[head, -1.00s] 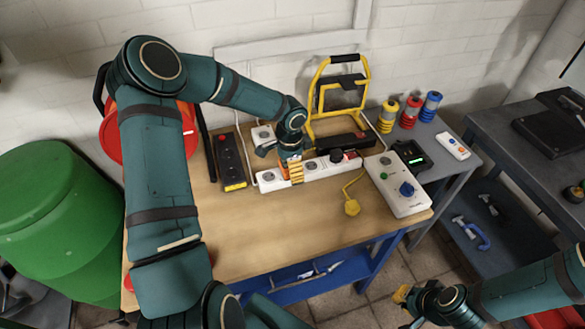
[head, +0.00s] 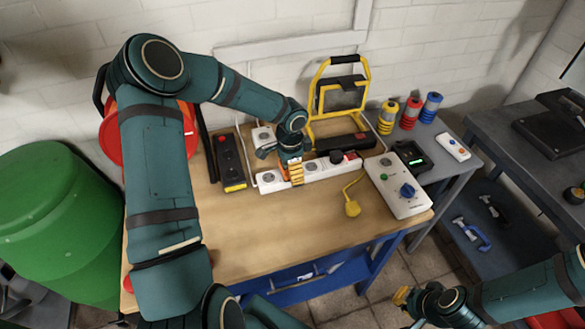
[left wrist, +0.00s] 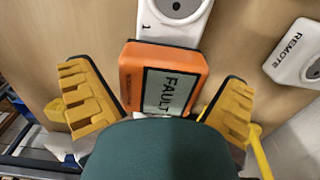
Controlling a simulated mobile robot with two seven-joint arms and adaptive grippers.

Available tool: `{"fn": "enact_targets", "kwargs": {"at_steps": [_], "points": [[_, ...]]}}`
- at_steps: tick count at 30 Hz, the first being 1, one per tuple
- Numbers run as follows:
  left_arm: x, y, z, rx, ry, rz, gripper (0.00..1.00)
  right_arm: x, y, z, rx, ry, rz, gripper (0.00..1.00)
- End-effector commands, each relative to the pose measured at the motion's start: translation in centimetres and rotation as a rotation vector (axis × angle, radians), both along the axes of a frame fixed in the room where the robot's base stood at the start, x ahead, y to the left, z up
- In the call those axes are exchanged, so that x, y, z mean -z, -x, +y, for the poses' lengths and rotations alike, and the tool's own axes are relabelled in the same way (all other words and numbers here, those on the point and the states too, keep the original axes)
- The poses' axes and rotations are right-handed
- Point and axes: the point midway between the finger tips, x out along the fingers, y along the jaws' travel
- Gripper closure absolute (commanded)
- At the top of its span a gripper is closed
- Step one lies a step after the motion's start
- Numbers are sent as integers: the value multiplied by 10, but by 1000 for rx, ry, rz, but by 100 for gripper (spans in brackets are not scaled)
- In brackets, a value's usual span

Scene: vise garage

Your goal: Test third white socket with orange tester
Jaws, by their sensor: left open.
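The white socket strip (head: 326,170) lies along the back of the wooden bench. The orange tester (left wrist: 165,85) sits over the strip beside the socket marked 1 (left wrist: 180,8); its face reads FAULT. The strip under it is hidden, so I cannot tell how far it is seated. My left gripper (head: 294,176) is low over the strip. In the left wrist view its yellow fingers (left wrist: 165,105) are spread on both sides of the tester, with gaps. My right gripper (head: 403,296) is away from the bench at the lower right; its fingers are too small to judge.
A black plug (head: 337,156) is on the strip, right of the tester. A white box with a blue knob (head: 407,190) and a yellow plug (head: 352,208) are further right. A black power strip (head: 229,163) lies left, and a yellow work lamp (head: 340,95) stands behind. The bench front is clear.

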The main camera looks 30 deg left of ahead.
Motion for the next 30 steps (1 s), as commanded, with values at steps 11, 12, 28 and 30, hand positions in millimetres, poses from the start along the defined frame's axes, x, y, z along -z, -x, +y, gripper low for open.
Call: {"fn": "enact_targets", "kwargs": {"at_steps": [11,12,28,30], "points": [[0,0,0,0,-1,-1,35,1,0,0,0,0,0,100],[0,0,0,0,-1,-1,49,1,0,0,0,0,0,100],[-8,-1,0,1,-2,-3,74,-4,0,0,0,0,0,100],[-11,-1,0,1,-2,-3,75,-6,0,0,0,0,0,100]]}}
